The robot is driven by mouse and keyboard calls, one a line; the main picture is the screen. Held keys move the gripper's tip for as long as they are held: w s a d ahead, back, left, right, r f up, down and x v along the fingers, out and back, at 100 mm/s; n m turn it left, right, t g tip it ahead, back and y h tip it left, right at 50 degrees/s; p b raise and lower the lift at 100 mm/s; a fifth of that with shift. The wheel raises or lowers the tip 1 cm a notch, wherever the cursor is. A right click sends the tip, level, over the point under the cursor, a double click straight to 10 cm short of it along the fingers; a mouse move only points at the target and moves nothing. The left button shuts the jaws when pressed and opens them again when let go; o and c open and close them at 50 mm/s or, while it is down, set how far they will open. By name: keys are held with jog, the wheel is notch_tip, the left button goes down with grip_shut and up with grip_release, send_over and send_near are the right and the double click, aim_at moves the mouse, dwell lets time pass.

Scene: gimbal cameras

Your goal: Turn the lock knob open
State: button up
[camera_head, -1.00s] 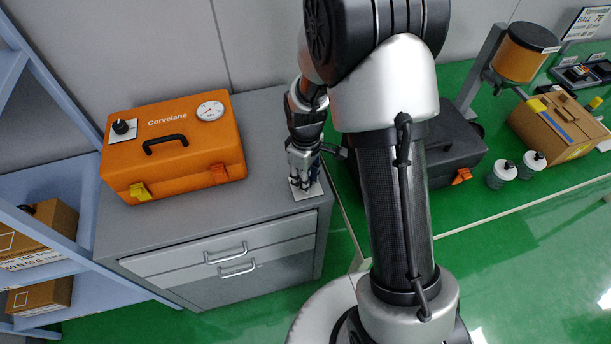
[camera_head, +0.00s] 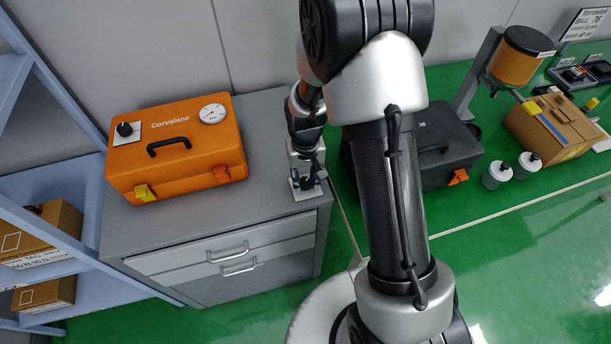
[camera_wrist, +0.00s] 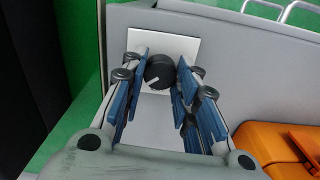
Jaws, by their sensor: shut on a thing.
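The lock knob (camera_wrist: 159,71) is a round black knob with a white pointer mark, on a square white plate (camera_wrist: 180,47) on the grey cabinet top. In the wrist view the mark slants toward the lower left. My gripper (camera_wrist: 161,68) has its blue-padded fingers on both sides of the knob and is shut on it. In the head view my gripper (camera_head: 306,180) is down at the plate (camera_head: 308,192) near the cabinet's front right corner. The knob is mostly hidden there by the fingers.
An orange case (camera_head: 180,150) with a gauge, a handle and its own black knob stands left on the grey cabinet (camera_head: 225,215). A dark case (camera_head: 447,145) and a cardboard box (camera_head: 555,128) are on the green surface at right. Blue shelving (camera_head: 40,110) is at far left.

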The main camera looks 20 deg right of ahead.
aim_at(306, 181)
jog(key=m, duration=0.4)
jog(key=shift+p, duration=0.35)
jog(key=shift+m, duration=1.9)
jog(key=o, duration=1.1)
notch_tip(306, 181, up, 12)
jog(key=shift+r, duration=0.1)
